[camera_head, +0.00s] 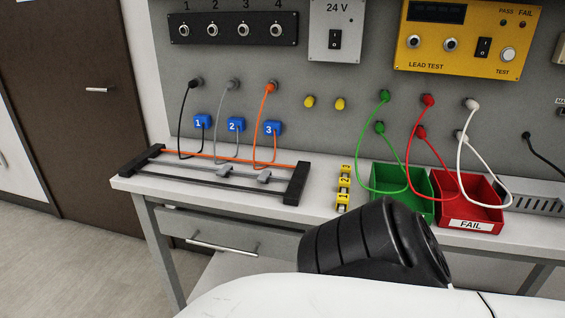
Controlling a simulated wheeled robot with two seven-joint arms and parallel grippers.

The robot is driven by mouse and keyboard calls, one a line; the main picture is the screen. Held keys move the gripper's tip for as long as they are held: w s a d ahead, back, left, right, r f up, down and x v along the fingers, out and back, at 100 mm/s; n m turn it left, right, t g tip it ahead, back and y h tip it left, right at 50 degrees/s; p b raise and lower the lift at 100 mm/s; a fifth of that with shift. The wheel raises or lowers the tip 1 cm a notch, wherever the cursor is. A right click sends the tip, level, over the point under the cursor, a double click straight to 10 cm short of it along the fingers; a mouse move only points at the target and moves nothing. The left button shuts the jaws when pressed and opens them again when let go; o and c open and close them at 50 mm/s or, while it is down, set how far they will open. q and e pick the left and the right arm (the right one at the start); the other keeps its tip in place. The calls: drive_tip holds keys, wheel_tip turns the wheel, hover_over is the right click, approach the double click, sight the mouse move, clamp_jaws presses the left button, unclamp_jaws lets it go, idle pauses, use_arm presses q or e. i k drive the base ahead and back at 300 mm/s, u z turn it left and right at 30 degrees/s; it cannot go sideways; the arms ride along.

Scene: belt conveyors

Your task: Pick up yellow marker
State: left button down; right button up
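Several small yellow pieces with dark markings (344,186) stand in a short row on the bench, left of the green bin. Two round yellow knobs sit on the grey back panel, the left one (309,102) and the right one (340,104). I cannot tell which of these the task calls the yellow marker. Neither gripper is in view. A black ribbed joint and a white link, which look like parts of my own arm, cover the lower middle and the bench's front edge there.
A green bin (419,214) and a red FAIL bin (487,228) stand to the right, with cables hanging over them. A black-ended cable rack (297,184) lies left. A drawer (208,233) is under the bench. Bare bench (323,182) separates rack and yellow pieces.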

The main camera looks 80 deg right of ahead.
sight(347, 168)
drive_tip(key=z, duration=1.75)
